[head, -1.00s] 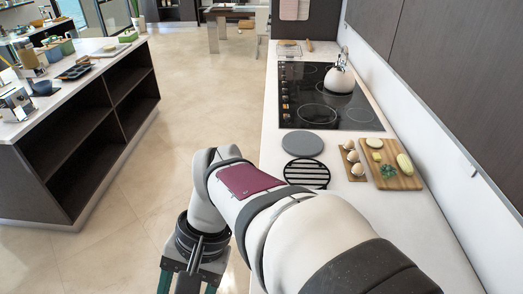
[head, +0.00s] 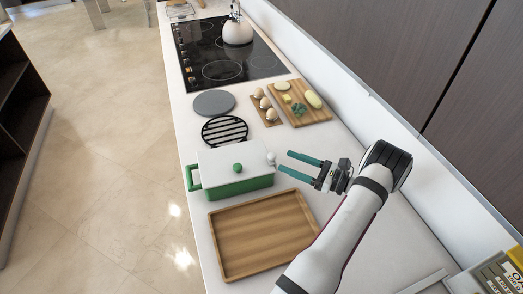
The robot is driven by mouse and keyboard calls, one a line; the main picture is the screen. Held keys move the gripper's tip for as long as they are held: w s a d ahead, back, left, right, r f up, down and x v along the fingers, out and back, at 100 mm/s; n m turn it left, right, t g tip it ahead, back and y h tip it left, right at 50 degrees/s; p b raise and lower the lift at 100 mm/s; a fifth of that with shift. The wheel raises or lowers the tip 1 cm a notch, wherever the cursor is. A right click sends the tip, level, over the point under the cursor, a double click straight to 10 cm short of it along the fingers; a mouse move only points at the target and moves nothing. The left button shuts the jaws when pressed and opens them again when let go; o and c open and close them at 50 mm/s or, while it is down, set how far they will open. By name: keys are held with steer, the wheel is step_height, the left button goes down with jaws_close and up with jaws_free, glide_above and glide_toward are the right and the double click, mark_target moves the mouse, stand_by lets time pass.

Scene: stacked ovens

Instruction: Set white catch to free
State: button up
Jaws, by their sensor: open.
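A green pot (head: 240,188) with a white lid (head: 218,160) and a green knob (head: 238,168) stands on the white counter in the head view. A small white catch (head: 271,158) shows at the pot's right end, by the lid's edge. Its exact setting is too small to tell. My gripper (head: 286,162) is open, its two teal fingers pointing left at the catch. The fingertips are close to it, just to its right, and appear apart from it. Nothing is between the fingers.
A wooden tray (head: 220,254) lies just in front of the pot. A black trivet (head: 225,130), a grey round plate (head: 214,103) and a cutting board (head: 304,119) with food lie behind it. The wall runs along the right. A yellow-grey item (head: 498,275) is at the lower right.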

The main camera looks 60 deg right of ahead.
mark_target(263, 159)
steer(key=w, duration=0.9)
steer(key=shift+w+d, duration=0.15)
steer(key=shift+w, duration=0.15)
jaws_close()
stand_by(0.8)
